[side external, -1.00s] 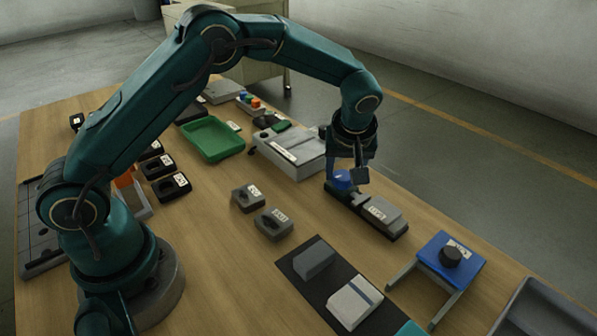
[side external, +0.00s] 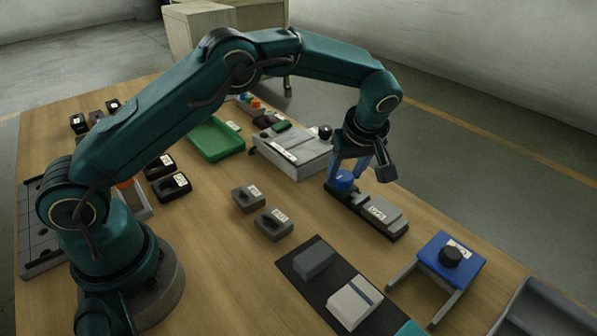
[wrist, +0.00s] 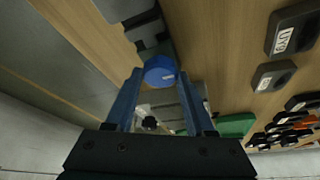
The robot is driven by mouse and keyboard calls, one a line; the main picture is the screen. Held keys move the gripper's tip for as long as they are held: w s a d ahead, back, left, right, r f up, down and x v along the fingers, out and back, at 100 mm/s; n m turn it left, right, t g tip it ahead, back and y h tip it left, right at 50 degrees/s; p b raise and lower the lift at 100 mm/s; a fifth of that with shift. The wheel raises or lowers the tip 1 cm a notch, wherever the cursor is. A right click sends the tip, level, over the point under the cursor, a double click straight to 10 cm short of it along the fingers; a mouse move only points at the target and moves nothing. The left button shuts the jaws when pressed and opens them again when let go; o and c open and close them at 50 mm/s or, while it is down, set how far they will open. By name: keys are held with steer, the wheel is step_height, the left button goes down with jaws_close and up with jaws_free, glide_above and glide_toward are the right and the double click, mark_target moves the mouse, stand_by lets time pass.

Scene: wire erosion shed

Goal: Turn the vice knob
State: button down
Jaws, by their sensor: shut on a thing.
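The vice (side external: 372,212) is a low dark base with grey blocks and a white label, near the far right edge of the table. Its blue round knob (side external: 343,180) sits at the left end of the vice. In the wrist view the knob (wrist: 159,71) shows a small pale mark on its face. My gripper (side external: 346,173) is over that end of the vice, with its fingers shut on the knob, one on either side. In the wrist view the fingertips (wrist: 160,74) flank it. The fingers hide part of the knob in the side view.
A grey machine block (side external: 292,152) with a black ball knob stands just behind and left of the vice. A blue stand with a black knob (side external: 451,256) is to the right.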

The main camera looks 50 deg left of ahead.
steer(key=shift+c, duration=1.3)
jaws_free()
steer(key=shift+v, duration=2.6)
steer(key=shift+a, duration=0.1)
steer(key=s+a+r+m+t+h, duration=0.1)
steer(key=s+a+r, duration=0.1)
steer(key=s+r, duration=0.35)
steer(key=s+a+r+t+h, duration=0.1)
steer(key=s+a+r+t, duration=0.15)
steer(key=r, duration=0.65)
steer(key=s+d+f+m+h, duration=0.1)
steer(key=s+f+m, duration=0.2)
steer(key=s+m, duration=0.2)
steer(key=s+d+f+m+h, duration=0.1)
steer(key=s+f+m, duration=0.3)
steer(key=s, duration=0.6)
steer(key=m, duration=0.2)
steer(key=shift+s+d+m, duration=0.15)
steer(key=shift+s+m, duration=0.05)
steer(key=shift+m, duration=0.1)
